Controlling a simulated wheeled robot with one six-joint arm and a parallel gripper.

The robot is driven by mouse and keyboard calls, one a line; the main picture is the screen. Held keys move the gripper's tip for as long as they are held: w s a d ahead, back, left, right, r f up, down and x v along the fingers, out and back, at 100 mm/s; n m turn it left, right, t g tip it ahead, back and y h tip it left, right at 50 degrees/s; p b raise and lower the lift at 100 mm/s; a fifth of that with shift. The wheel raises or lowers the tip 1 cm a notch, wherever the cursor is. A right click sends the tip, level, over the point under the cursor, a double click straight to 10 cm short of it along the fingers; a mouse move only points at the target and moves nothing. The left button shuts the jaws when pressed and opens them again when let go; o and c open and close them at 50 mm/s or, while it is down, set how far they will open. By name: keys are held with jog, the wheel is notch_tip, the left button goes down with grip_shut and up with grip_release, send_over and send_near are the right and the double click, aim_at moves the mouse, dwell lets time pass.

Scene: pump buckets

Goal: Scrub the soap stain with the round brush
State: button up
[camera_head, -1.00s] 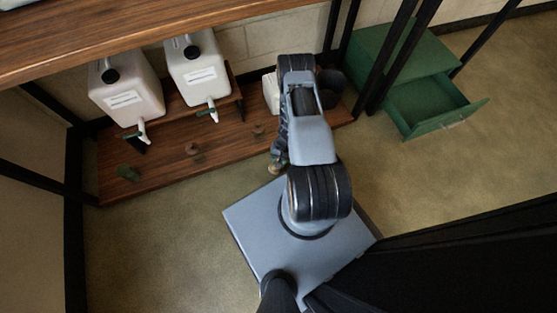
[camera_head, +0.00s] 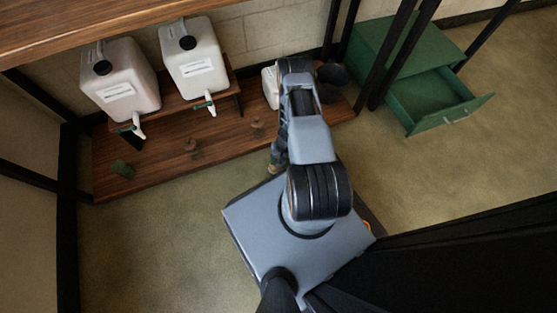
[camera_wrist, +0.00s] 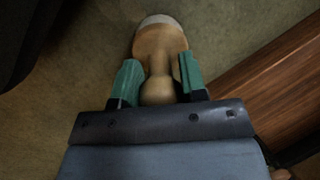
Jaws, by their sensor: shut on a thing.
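In the wrist view my gripper (camera_wrist: 158,76) has its green fingers on both sides of the narrow neck of a wooden round brush (camera_wrist: 160,42). The brush has a wide head with a pale rim pointing away from the gripper. It is over the olive-brown floor, left of the wooden shelf board; I cannot tell whether it touches the floor. In the head view my gripper is mostly hidden by my arm, with the brush (camera_head: 274,169) just showing at the board's front edge. I cannot make out a soap stain in either view.
Two white jugs with spouts (camera_head: 122,88) (camera_head: 193,65) stand on a raised shelf. The floor at lower left is clear.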

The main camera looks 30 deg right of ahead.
jog(key=shift+f+b, duration=0.6)
dwell(0.3)
jog(key=shift+r, duration=0.1)
